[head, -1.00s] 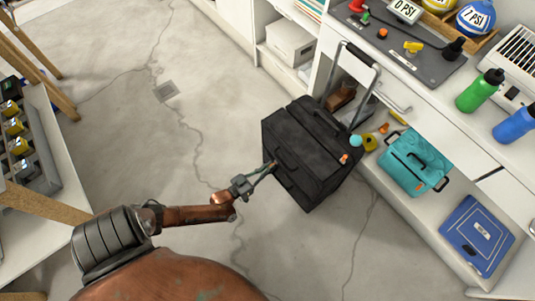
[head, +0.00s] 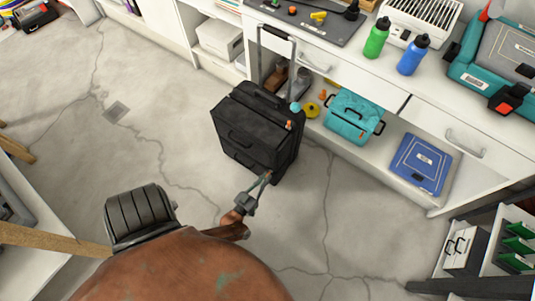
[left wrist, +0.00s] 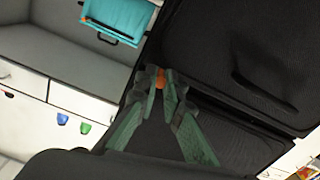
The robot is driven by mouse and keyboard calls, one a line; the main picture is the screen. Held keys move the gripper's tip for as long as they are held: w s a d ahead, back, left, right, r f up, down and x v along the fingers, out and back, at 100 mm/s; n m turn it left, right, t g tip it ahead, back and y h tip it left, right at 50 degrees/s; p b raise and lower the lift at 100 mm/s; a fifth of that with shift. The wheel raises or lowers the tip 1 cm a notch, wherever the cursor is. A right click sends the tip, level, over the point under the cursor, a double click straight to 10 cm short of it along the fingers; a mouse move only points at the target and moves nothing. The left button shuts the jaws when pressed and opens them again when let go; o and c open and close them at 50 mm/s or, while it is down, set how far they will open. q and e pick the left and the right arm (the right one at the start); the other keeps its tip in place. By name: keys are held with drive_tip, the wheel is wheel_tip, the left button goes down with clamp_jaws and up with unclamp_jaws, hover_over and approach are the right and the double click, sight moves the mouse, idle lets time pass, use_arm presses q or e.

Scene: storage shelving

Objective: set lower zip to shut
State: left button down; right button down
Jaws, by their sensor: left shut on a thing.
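A black suitcase (head: 245,118) stands upright on the floor with its handle extended. My left gripper (head: 268,175) is at the low right end of its front face. In the left wrist view the suitcase (left wrist: 240,50) fills the right side. There the green fingers (left wrist: 163,85) close together at the seam along the suitcase's edge, around a small orange piece (left wrist: 160,78) that looks like the lower zip's pull. The fingers hide most of it. How far the zip line is closed cannot be told. My right gripper is not in view.
A white workbench with a lower shelf (head: 375,158) stands behind the suitcase. On that shelf are a teal bag (head: 352,117) and a blue case (head: 421,163). Bottles (head: 376,40) stand on the bench top. Floor (head: 160,90) is clear left and in front.

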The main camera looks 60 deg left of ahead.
use_arm(q)
drive_tip(key=shift+d, duration=0.25)
drive_tip(key=c, duration=2)
unclamp_jaws()
drive_tip(key=shift+w, duration=0.1)
drive_tip(key=shift+c, duration=0.2)
drive_tip(key=v, duration=1.2)
